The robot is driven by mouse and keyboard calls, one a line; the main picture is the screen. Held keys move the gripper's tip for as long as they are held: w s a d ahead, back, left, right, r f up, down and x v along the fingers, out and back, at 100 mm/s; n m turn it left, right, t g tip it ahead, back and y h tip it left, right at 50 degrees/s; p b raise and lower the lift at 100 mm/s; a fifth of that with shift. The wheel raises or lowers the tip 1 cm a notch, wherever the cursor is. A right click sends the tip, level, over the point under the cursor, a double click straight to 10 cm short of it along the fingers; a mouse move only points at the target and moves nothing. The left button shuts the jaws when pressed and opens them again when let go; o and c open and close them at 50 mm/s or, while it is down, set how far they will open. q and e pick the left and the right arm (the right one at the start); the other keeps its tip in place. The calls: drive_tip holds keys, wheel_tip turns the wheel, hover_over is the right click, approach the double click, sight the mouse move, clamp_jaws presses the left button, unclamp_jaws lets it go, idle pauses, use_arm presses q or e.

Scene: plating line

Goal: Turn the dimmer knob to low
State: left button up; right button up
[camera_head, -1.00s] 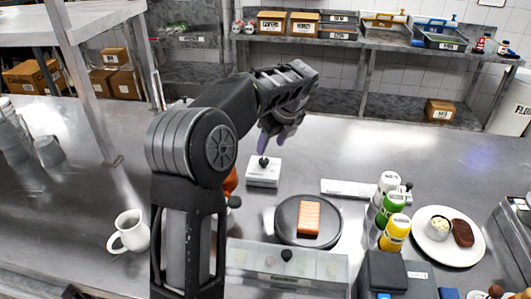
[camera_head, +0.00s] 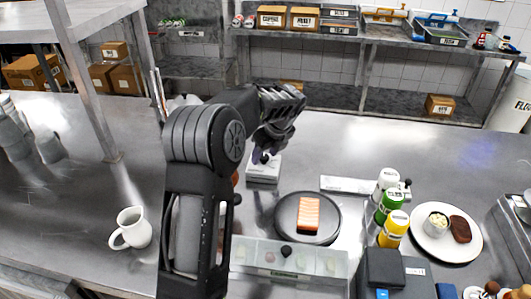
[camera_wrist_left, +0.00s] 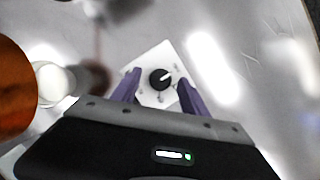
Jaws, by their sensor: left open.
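The dimmer is a small white box (camera_head: 262,174) on the steel counter, behind the round dark plate. In the left wrist view its black knob (camera_wrist_left: 160,79) shows a white pointer line aimed up and to the right. My left gripper (camera_head: 265,156) is over the box, and its fingers partly hide the knob in the head view. In the left wrist view the purple fingers of the left gripper (camera_wrist_left: 156,92) are apart, one on each side of the knob, with space between them and it. I cannot tell how high the fingertips are above the box. My right gripper is not in view.
A round dark plate (camera_head: 284,219) bears a salmon piece (camera_head: 309,214). Several bottles, one of them green (camera_head: 389,205), stand right of it. A clear-lidded bin (camera_head: 250,256) is in front. A white jug (camera_head: 131,229) stands left. Counter behind the dimmer is bare.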

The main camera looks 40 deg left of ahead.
use_arm(q)
clamp_jaws()
idle(0.5)
drive_tip(key=shift+r+m, duration=0.1)
drive_tip(key=shift+m, duration=0.4)
drive_tip(key=m+p, duration=0.1)
drive_tip(key=m+t+p, duration=0.1)
drive_tip(key=shift+s+a+r+m+h, duration=0.1)
drive_tip(key=shift+s+m+h, duration=0.1)
drive_tip(key=shift+m+h, duration=0.15)
drive_tip(key=m+p, duration=0.1)
drive_tip(key=m+t+h+p, duration=0.1)
drive_tip(key=m+p, duration=0.1)
drive_tip(key=shift+s+a+m, duration=0.1)
drive_tip(key=shift+a+m, duration=0.05)
drive_tip(key=shift+m, duration=0.1)
drive_tip(key=shift+a+m+t+h+p, duration=0.1)
drive_tip(key=shift+m+t+h+p, duration=0.3)
drive_tip(key=shift+m, duration=0.8)
drive_tip(key=shift+f+m+h, duration=0.2)
drive_tip(key=shift+m+h, duration=0.15)
drive_tip(key=shift+m, duration=0.75)
